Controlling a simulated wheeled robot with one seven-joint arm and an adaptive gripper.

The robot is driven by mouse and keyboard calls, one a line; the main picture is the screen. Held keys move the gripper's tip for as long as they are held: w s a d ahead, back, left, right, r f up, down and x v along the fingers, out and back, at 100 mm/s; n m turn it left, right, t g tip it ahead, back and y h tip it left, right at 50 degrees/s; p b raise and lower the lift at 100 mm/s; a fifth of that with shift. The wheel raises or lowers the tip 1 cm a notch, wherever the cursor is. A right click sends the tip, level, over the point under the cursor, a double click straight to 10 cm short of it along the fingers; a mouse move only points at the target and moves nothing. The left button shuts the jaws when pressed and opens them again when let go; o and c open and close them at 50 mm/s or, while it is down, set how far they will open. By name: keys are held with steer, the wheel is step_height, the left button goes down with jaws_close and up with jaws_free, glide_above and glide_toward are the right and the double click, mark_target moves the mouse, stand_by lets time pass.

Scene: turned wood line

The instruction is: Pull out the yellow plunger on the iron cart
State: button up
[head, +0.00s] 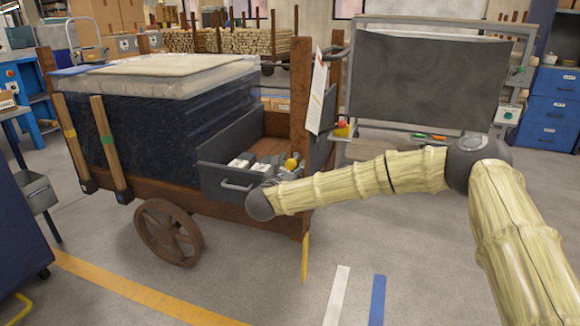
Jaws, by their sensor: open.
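A wooden cart (160,188) with brown iron-looking wheels (168,232) stands at centre left. A small yellow part (291,163), which looks like the plunger, shows at the right end of the dark open drawer or tray (226,180) on the cart. My arm reaches in from the right, and its grey wrist joint is in front of this tray. My gripper (284,172) is small and partly hidden beyond the wrist, open, close to the yellow part. I cannot tell whether they touch. A red knob on a yellow base (342,127) sits right of the cart's post.
A wooden post (301,110) with a hanging white tag (317,92) rises beside my forearm. Pale grey pieces (243,160) lie in the tray. A wrapped dark load (160,120) fills the cart's left. A grey board on a stand (428,80) is behind. The floor in front is clear.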

steer(key=shift+s, duration=0.1)
steer(key=v, duration=1.1)
steer(key=shift+s, duration=0.35)
steer(key=shift+a, duration=0.15)
